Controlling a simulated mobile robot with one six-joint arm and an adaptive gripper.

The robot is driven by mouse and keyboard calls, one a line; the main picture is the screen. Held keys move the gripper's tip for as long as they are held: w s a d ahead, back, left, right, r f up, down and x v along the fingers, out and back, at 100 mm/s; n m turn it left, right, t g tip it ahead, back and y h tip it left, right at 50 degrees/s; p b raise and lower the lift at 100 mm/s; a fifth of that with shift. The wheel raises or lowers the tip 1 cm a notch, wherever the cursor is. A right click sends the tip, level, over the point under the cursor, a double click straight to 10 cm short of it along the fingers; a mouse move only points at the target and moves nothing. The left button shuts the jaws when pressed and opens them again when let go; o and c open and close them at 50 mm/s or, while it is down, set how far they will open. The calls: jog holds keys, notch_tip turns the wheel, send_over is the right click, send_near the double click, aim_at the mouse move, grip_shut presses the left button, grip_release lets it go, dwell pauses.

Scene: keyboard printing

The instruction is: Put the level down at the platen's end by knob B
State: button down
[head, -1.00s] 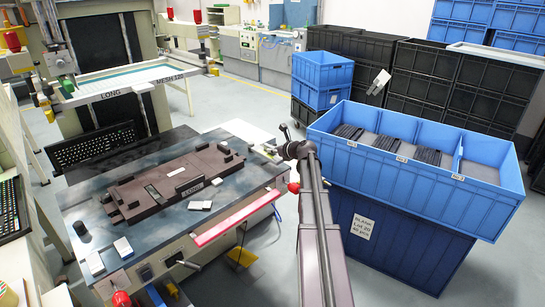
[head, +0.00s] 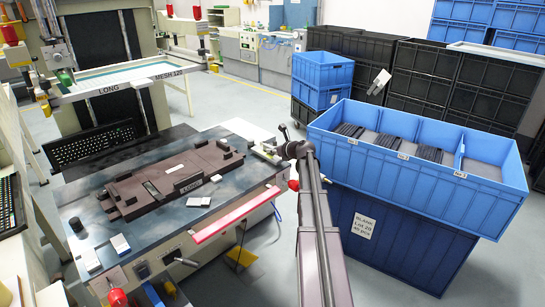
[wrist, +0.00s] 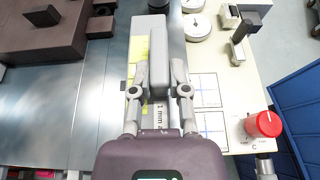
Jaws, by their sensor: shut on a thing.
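My gripper (wrist: 159,92) is shut on a small grey bar, which I take to be the level (wrist: 159,70). In the wrist view the level stands between the fingers, above a pale strip marked "1 mm" (wrist: 159,112). Whether it touches the surface below I cannot tell. The grey metal platen (wrist: 60,110) is to the left of the gripper. In the head view my gripper is at the platen's far right corner, mostly hidden by my arm.
A brown fixture (head: 165,182) marked LONG lies on the platen. Two round dials (wrist: 198,26) and a black-topped clamp (wrist: 245,40) stand close to the gripper's right. Blue bins (head: 400,185) fill the floor to the right.

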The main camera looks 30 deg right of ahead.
jog(key=shift+f, duration=0.5)
jog(key=shift+f+b, duration=0.15)
jog(key=shift+b, duration=0.25)
jog(key=c, duration=0.6)
grip_release()
jog(key=shift+r, duration=0.2)
jog(key=shift+s+r+p, duration=0.1)
jog(key=shift+s+p, duration=0.1)
jog(key=shift+p, duration=0.15)
jog(key=p+v, duration=0.4)
jog(key=v, duration=0.7)
jog(key=shift+s+d+r, duration=0.15)
jog(key=shift+s, duration=0.1)
